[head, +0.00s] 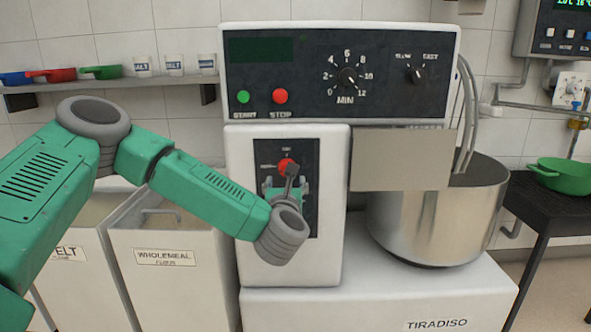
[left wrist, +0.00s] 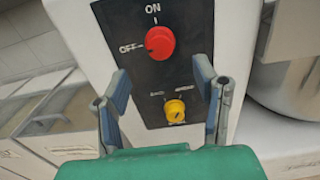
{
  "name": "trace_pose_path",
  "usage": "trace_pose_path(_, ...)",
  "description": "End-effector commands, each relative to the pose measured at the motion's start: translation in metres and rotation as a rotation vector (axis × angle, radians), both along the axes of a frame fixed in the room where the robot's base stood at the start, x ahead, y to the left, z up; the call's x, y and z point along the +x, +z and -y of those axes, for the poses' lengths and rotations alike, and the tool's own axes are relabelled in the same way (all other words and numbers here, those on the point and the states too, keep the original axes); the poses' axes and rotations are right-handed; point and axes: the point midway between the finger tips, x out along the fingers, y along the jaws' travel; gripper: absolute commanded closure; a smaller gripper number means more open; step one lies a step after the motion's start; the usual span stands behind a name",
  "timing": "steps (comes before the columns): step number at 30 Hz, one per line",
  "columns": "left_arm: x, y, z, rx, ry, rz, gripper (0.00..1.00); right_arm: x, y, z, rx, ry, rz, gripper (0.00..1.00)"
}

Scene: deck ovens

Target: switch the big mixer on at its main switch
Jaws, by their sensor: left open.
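The big mixer (head: 232,180) stands ahead with a black switch plate on its white column. The main switch, a red round knob (left wrist: 160,42), sits on this plate, with ON above it and OFF to its left. A dark mark on the knob appears to point toward OFF. The knob also shows in the head view (head: 286,164), partly covered by my gripper. My left gripper (head: 286,184) is open in front of the plate. In the left wrist view its fingers (left wrist: 162,82) stand apart below the red knob, either side of a yellow knob. My right gripper is out of view.
The yellow knob (left wrist: 175,111) is below the red one. Above are a green START button (head: 243,97), a red STOP button (head: 281,96) and a timer dial (head: 347,77). The steel bowl (head: 435,222) stands at right, flour bins (head: 165,285) at left.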

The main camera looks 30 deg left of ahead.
Motion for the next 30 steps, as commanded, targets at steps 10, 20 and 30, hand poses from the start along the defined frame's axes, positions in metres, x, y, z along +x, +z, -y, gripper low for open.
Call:
trace_pose_path(10, 0.062, 0.004, -0.026, 0.017, 0.000, -0.001, 0.45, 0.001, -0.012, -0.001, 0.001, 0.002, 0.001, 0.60)
trace_pose_path(20, 0.087, 0.001, -0.048, 0.010, -0.002, -0.004, 0.45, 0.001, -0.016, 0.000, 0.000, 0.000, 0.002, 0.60)
trace_pose_path(30, 0.088, 0.002, -0.047, 0.010, -0.001, -0.004, 0.72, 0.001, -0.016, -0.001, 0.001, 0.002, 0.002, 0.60)
